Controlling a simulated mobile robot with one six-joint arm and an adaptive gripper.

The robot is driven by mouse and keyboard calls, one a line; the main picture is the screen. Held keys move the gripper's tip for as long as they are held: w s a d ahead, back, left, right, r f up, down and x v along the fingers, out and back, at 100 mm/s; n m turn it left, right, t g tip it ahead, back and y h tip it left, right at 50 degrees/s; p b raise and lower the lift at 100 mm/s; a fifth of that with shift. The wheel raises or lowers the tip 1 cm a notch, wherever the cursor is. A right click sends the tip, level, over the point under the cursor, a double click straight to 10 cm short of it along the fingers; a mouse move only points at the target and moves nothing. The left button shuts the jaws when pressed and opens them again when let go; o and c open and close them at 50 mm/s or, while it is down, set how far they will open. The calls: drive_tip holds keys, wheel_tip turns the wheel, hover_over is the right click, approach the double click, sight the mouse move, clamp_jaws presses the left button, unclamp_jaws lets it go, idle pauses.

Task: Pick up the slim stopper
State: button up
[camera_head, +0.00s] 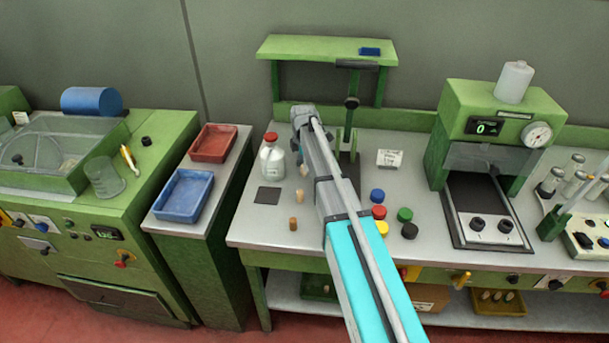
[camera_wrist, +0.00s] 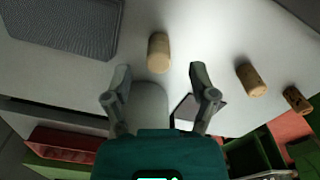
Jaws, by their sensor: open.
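Several cork stoppers stand or lie on the grey bench, and I cannot tell for certain which is the slim one. A pale tan stopper (camera_wrist: 158,52) is just ahead of my gripper (camera_wrist: 161,84) in the wrist view, roughly centred between the fingers and apart from both. It shows partly in the head view (camera_head: 304,170). A second tan stopper (camera_wrist: 250,79) lies to the right in the wrist view; in the head view it is nearer the front (camera_head: 300,197). A darker, speckled brown stopper (camera_wrist: 296,98) is farthest right, nearest the bench's front edge (camera_head: 293,223). My gripper is open and empty.
A clear bottle with a red cap (camera_head: 272,158) stands left of the gripper, with a dark square mat (camera_head: 267,195) in front. Coloured caps (camera_head: 378,212) lie right of my arm. A stand (camera_head: 350,145) is behind it. Red (camera_head: 213,141) and blue (camera_head: 183,193) trays are left.

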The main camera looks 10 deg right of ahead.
drive_tip(key=shift+f+b, duration=1)
drive_tip(key=shift+f, duration=0.3)
drive_tip(key=c, duration=0.8)
